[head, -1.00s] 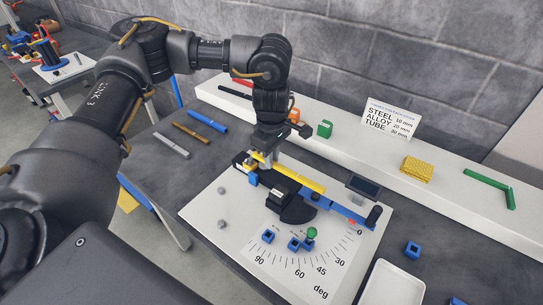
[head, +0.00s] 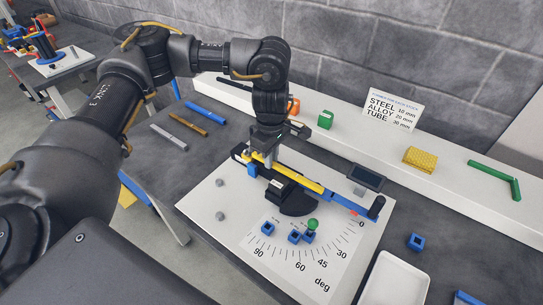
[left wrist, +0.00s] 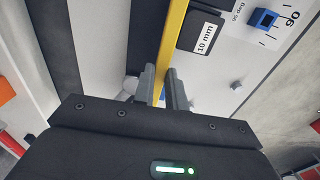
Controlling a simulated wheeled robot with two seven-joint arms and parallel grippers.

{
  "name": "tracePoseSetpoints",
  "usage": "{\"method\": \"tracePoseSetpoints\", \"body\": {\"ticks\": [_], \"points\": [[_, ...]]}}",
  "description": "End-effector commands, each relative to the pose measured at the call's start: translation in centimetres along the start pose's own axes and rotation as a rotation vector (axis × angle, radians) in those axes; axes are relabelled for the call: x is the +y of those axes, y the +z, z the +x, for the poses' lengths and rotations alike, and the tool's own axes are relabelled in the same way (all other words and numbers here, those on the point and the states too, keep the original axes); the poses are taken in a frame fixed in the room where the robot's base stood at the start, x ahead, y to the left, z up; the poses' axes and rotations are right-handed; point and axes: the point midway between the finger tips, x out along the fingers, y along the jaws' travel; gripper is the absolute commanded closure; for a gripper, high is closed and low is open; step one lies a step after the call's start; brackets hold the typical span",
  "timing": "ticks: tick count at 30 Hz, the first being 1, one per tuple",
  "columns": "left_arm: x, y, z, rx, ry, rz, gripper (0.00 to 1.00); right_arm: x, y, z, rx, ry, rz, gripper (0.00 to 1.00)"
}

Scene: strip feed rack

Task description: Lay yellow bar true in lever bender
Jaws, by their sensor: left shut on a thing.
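My left gripper (head: 264,155) is shut on the yellow bar (head: 301,180) near its left end, at the lever bender. The left wrist view shows the yellow bar (left wrist: 173,32) between the two fingers (left wrist: 161,88), running past a black block marked 10 mm (left wrist: 204,34). The lever bender has a black body (head: 298,204) and a blue lever (head: 345,208) ending in a black handle (head: 377,206). The bar runs along the bender, roughly in line with the blue lever. I cannot tell whether it rests fully down. The gripper partly hides the bar's left end.
The bender's white board (head: 207,200) has an angle scale and blue blocks (head: 294,237). Silver, brown and blue bars (head: 206,113) lie at left. A white ledge (head: 450,190) behind carries a sign (head: 391,112), a yellow stack (head: 420,157) and a green angle piece (head: 497,177). A white tray (head: 395,280) stands front right.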

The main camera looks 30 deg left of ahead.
Motion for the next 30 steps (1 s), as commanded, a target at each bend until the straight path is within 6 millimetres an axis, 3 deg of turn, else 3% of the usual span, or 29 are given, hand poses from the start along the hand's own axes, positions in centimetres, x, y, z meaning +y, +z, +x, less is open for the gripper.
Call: {"method": "tracePoseSetpoints", "body": {"ticks": [30], "points": [[0.1,0.0,1.8,-0.001,0.002,0.0,1.0,0.0,0.2,1.2,-0.001,0.0,0.0,0.64]]}}
